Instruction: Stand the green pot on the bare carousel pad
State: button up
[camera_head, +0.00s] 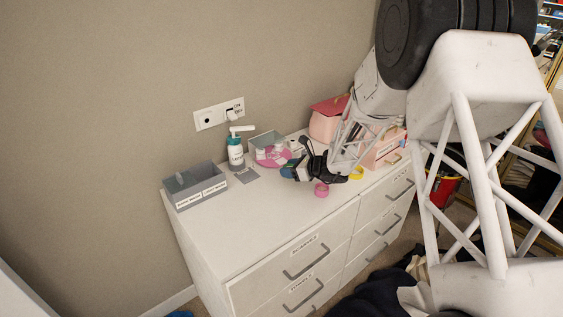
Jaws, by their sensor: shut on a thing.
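My gripper (297,170) is over the dresser top, seen small and from the side. It is shut on a small dark blue-green thing (287,172), which appears to be the green pot; the black fingers cover part of it. The pink carousel (272,163) is on the dresser just behind and left of my gripper, with small whitish pots on it. My gripper and wrist hide its right side. I cannot make out which of its pads is bare, or whether the held thing is clear of the dresser.
A teal pump bottle (236,155) stands left of the carousel, beside a grey labelled box (196,187). A grey-green bin (266,142) stands behind. A pink ring (321,190) and yellow ring (356,173) lie near my wrist. Pink boxes (326,122) are at right. The front left top is clear.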

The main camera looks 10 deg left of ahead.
jog(key=shift+w, duration=0.1)
send_over(282, 161)
jog(key=shift+a+f, duration=0.15)
jog(key=shift+f, duration=0.6)
dwell(0.3)
jog(key=shift+f, duration=1.7)
jog(key=shift+f, duration=0.1)
jog(key=o, duration=1)
